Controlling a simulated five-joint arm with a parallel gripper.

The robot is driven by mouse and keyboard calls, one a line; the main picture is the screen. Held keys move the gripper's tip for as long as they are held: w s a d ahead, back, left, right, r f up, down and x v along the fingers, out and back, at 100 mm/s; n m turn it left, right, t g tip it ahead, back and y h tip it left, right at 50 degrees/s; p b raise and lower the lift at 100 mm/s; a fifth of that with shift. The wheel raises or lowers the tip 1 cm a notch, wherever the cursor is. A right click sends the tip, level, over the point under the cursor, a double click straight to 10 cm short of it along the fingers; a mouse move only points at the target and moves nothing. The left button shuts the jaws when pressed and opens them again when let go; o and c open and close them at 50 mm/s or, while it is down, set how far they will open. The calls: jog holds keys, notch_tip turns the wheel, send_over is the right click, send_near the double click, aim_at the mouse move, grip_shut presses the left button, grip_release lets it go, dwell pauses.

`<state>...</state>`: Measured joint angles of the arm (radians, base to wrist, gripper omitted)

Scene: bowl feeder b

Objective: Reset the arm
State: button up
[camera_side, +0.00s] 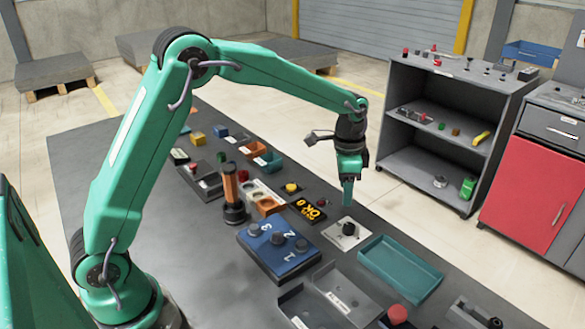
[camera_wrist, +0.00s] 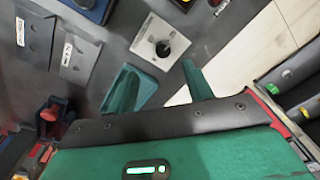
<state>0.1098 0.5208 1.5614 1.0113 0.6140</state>
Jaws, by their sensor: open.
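My gripper (camera_side: 348,192) is green, points down and hangs in the air over the far right edge of the dark table (camera_side: 190,270). It is open, with nothing visible between its fingers. Below it lies a white plate with a black knob (camera_side: 347,231), also visible ahead of the fingers in the wrist view (camera_wrist: 160,44). The fingers show as green shapes in the wrist view; the left one is hard to tell from the teal tray behind it. My arm is bent up and reaches out to the right.
A blue box with knobs (camera_side: 270,258), grey trays (camera_side: 355,280), a teal tray (camera_side: 432,277) and a red button (camera_side: 397,313) stand nearby. Orange and teal bins (camera_side: 254,148) lie farther back. A grey shelf unit (camera_side: 425,178) and red cabinet (camera_side: 520,190) stand right of the table.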

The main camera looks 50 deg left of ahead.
jog(key=s+a+r+n+t, duration=0.2)
jog(key=s+r+n, duration=0.1)
jog(key=s+r, duration=0.55)
jog(key=s+a+r+n+t, duration=0.25)
jog(key=s+r, duration=0.25)
jog(key=s, duration=0.7)
jog(key=s+a+f+n, duration=0.1)
jog(key=s+n, duration=0.1)
jog(key=s, duration=0.6)
jog(key=shift+s+f+n, duration=0.15)
jog(key=shift+f+n, duration=0.1)
jog(key=shift+n, duration=0.1)
